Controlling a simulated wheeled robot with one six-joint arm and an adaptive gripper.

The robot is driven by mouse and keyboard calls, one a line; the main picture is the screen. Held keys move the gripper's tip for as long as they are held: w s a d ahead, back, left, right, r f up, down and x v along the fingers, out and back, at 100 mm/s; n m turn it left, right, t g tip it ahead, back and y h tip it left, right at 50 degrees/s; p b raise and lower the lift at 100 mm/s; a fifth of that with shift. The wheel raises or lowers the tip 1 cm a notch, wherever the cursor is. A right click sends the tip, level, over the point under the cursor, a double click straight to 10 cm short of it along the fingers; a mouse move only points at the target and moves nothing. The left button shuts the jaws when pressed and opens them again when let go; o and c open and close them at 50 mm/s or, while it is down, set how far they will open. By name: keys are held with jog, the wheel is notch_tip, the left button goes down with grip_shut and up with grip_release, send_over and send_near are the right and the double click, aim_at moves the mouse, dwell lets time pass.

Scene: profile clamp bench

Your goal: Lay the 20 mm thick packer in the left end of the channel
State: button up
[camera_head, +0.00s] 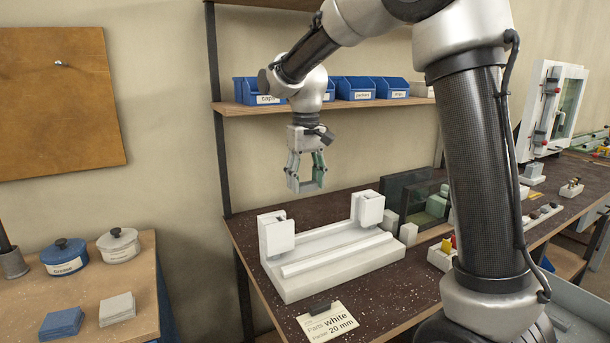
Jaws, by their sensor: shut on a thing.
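My gripper (306,184) hangs above the left part of the white clamp fixture (335,272), well clear of it. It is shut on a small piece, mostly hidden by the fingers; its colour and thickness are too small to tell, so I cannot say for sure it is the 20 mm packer. The fixture has a long channel along its base, with a white upright block at the left end (276,234) and another at the right end (367,208). The visible part of the channel looks empty. A card (328,323) in front reads "white" and "20 mm".
Small pale blocks (408,234) stand right of the fixture, near a dark glass-sided box (425,203). A shelf (240,107) with blue labelled bins (354,88) runs behind my arm. A side table (140,312) at left holds pots and stacked pads.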

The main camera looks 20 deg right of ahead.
jog(key=shift+f, duration=2.65)
jog(key=shift+f, duration=4.9)
jog(key=o, duration=0.8)
jog(key=shift+o, duration=0.2)
jog(key=shift+r, duration=0.1)
